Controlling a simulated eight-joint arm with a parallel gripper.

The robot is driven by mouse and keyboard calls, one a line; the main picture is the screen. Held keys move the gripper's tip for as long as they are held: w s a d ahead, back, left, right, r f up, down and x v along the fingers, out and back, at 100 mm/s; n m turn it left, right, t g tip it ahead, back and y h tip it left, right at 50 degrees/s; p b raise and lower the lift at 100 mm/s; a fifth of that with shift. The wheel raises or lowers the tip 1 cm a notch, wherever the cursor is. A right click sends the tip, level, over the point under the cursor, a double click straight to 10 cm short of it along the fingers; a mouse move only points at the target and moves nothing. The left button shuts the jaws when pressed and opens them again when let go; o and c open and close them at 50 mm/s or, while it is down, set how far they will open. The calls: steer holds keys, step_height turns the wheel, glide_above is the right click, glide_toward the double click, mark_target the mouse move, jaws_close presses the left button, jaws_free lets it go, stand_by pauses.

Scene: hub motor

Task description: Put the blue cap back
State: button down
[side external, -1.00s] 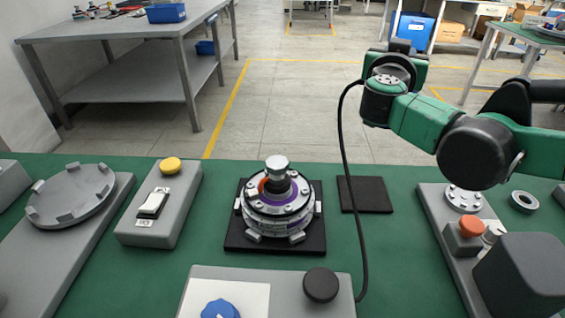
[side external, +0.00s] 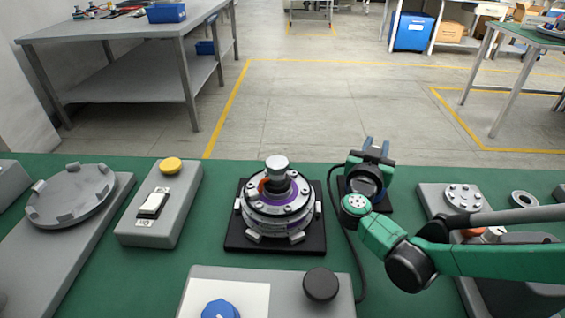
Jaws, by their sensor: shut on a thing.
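A blue lobed piece (side external: 220,310), which could be the blue cap, sits on a white square panel at the bottom edge and is partly cut off by the frame. The hub motor (side external: 278,208), a stack of silver, purple and orange rings with a silver knob on top, stands upright on a black square pad (side external: 235,240). My gripper (side external: 375,146) is right of the motor, over the second black pad, with its fingers toward the back. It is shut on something. Two small bluish-grey tips show there, but I cannot tell what is held.
A grey box with a yellow button and a rocker switch (side external: 152,205) stands left of the motor. A grey plate with a round lobed disc (side external: 70,195) is at far left. A black knob (side external: 320,285) stands in front.

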steer(key=c, duration=0.6)
jaws_free()
steer(key=shift+f, duration=0.15)
steer(key=shift+c, duration=0.2)
